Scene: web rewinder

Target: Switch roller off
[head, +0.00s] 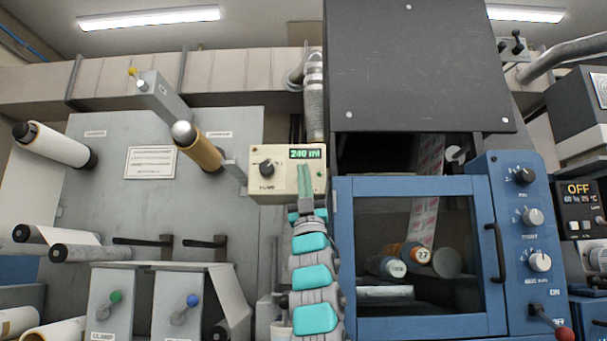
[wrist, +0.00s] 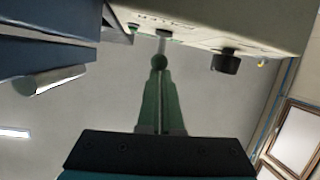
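A cream control box (head: 270,185) with a black knob (head: 267,168) and a green "240" display (head: 307,153) is at the centre of the head view. The wrist view shows its underside (wrist: 200,28) and the knob (wrist: 226,61). A short metal stalk (wrist: 163,42) with a dark ball end sticks out of the box in the wrist view. My gripper (head: 304,178) is in front of the box's lower right. Its green fingers (wrist: 158,72) are together, tips at the ball; I cannot tell whether they touch it. The fingers hide the stalk in the head view.
A blue cabinet (head: 345,322) with a window stands close right of my arm. A display (head: 579,189) at far right reads "OFF". Rollers (head: 55,145) project from the grey panel at left.

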